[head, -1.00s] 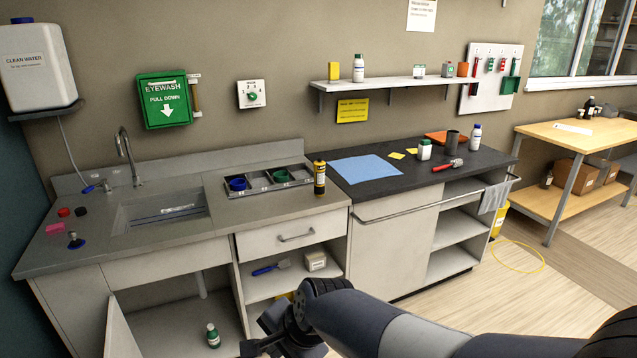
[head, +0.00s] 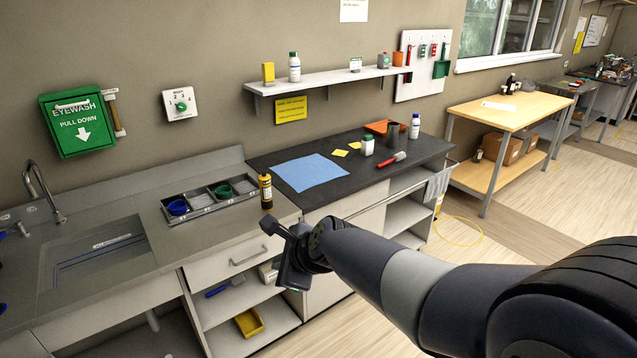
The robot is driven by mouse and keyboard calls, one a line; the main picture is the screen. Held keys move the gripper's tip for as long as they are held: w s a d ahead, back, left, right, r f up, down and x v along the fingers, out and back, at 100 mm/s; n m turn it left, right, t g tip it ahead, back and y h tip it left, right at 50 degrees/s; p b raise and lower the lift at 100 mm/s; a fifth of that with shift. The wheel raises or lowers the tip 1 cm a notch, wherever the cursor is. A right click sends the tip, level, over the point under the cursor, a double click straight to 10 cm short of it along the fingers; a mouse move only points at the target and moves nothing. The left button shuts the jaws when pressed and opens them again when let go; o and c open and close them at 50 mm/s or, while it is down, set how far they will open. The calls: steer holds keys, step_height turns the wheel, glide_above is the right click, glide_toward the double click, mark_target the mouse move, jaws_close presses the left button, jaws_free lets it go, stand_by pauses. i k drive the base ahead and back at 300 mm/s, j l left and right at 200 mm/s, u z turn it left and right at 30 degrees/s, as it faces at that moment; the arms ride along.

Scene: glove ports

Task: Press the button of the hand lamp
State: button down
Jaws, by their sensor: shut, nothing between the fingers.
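A yellow and black cylinder (head: 265,191), which looks like the hand lamp, stands upright on the grey counter near its right front corner, beside the divided tray. Its button is too small to make out. My gripper (head: 270,226) is dark and shut, with nothing seen in it. It shows just below the cylinder in the picture, in front of the drawer and counter edge, and apart from the cylinder. My arm reaches in from the right.
The grey divided tray (head: 201,212) with blue and green cups lies left of the cylinder. The drawer handle (head: 250,257) sticks out below. The black counter (head: 330,205) on the right holds a blue sheet (head: 310,172), a red-handled tool (head: 392,159) and bottles. A rail (head: 398,194) runs along its front.

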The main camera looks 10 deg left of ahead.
mark_target(265, 182)
steer(key=i+j+z, duration=0.35)
steer(key=j, duration=0.3)
steer(key=i+j+z, duration=0.15)
steer(key=j, duration=0.25)
steer(key=i+j+z, duration=0.35)
steer(key=j, duration=0.45)
steer(key=i+j, duration=0.1)
steer(key=j, duration=0.2)
steer(key=i+j, duration=0.1)
steer(key=j, duration=0.15)
steer(key=i+j, duration=0.1)
steer(key=j, duration=0.2)
